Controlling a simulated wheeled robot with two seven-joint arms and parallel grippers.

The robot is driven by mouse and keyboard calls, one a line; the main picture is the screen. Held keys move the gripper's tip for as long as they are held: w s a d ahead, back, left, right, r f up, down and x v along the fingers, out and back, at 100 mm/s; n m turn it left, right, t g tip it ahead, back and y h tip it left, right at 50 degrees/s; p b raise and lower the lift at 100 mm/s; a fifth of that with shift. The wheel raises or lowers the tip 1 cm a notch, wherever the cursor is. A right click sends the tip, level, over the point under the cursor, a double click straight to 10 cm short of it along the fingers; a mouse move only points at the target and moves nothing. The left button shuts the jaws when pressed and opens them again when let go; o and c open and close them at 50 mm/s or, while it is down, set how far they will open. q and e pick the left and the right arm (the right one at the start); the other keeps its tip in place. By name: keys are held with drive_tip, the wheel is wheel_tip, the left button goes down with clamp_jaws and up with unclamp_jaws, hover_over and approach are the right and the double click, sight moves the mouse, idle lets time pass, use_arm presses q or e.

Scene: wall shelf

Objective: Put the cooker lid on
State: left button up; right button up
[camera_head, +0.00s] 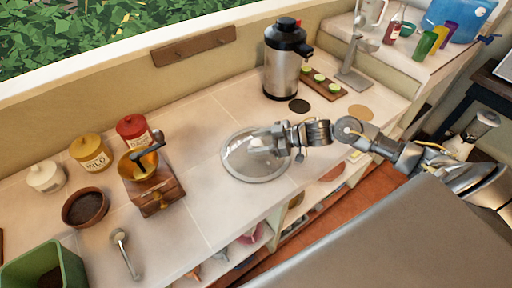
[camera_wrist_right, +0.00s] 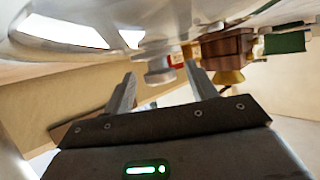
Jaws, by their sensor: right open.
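The cooker lid (camera_head: 243,168) is a clear glass dome with a pale rim. It lies on the counter at the middle of the head view. In the right wrist view, which looks upside down, its shiny glass (camera_wrist_right: 75,32) fills the upper part, with a grey knob (camera_wrist_right: 160,73) standing out from it. My right gripper (camera_head: 268,143) is low over the lid. In the wrist view its two fingers (camera_wrist_right: 160,82) are apart, with the knob in line with the gap; whether they touch it is unclear. I cannot make out a cooker. My left gripper is not in view.
A steel urn (camera_head: 283,75) and a board with green slices (camera_head: 322,86) stand behind the lid. A coffee grinder (camera_head: 155,195), canisters (camera_head: 91,152) and a brown bowl (camera_head: 85,208) are to the left. The counter (camera_head: 205,235) is bare around the lid's left side.

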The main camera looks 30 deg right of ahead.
drive_tip(key=shift+w+a+f, duration=0.15)
drive_tip(key=shift+w+a, duration=0.05)
drive_tip(key=shift+a, duration=0.15)
drive_tip(key=c, duration=1.2)
clamp_jaws()
